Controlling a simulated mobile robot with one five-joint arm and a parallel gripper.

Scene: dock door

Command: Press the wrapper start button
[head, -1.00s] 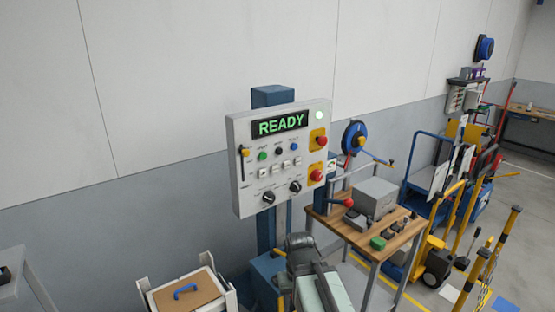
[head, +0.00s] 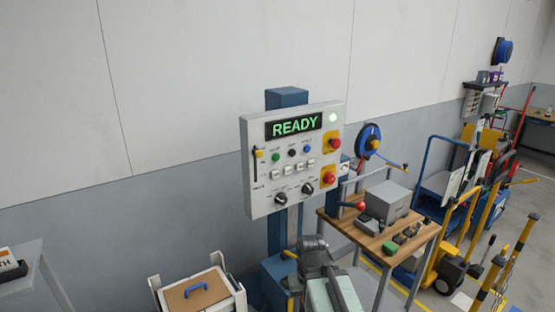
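The grey wrapper control panel (head: 253,194) is upright on a blue post in the middle of the head view. Its display (head: 294,125) reads READY in green, and a pale lamp (head: 333,117) beside it is lit. The small labels are too blurred to read. Two red buttons on yellow plates are at the right edge, and two black knobs are lower down. My arm shows below the panel, apart from it; my gripper's fingers do not show.
A wooden workbench (head: 345,226) with a grey box (head: 388,201) stands right of the panel. Carts and yellow posts crowd the right.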

